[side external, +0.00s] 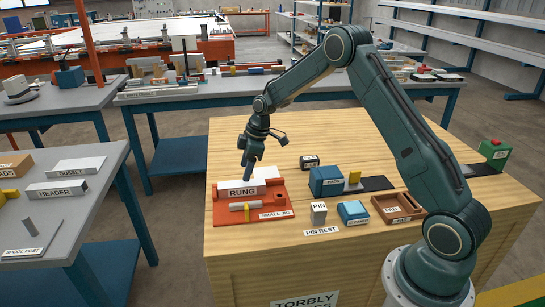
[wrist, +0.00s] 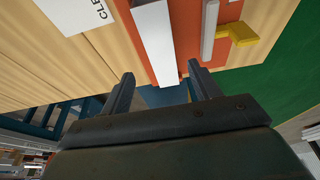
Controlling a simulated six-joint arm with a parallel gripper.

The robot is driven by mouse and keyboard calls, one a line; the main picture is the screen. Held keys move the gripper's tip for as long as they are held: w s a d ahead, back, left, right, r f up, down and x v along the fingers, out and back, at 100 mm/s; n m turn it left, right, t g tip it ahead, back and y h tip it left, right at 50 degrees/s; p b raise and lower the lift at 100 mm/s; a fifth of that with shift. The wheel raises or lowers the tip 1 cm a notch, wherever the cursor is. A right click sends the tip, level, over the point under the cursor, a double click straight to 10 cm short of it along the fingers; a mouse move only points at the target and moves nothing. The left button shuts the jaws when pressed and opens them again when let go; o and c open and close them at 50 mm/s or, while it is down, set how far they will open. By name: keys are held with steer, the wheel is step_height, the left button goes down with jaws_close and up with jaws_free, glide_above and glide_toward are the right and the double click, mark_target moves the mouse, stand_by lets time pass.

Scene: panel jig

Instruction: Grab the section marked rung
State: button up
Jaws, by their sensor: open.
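The rung (side external: 242,192) is a white block with a black RUNG label. It sits on the orange small jig (side external: 284,207) at the front left of the wooden bench. My gripper (side external: 248,176) points down at the rung's top, its fingertips overlapping the block in the side view. In the wrist view my gripper (wrist: 163,83) is open and empty. A white block (wrist: 155,40), which looks like the rung, has its near end in line with the gap between the fingers. I cannot tell whether the fingers touch it or are just above.
A grey bar and a yellow clamp (side external: 246,211) lie on the jig in front of the rung; the yellow piece (wrist: 238,33) also shows in the wrist view. To the right stand a PIN block (side external: 318,215), a blue box (side external: 325,180) and a brown tray (side external: 397,208).

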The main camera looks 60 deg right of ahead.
mark_target(242, 183)
steer(key=shift+f, duration=0.1)
steer(key=shift+x, duration=2.5)
steer(key=shift+s+a, duration=0.1)
steer(key=shift+a, duration=0.05)
steer(key=shift+c, duration=0.4)
steer(key=c, duration=1.1)
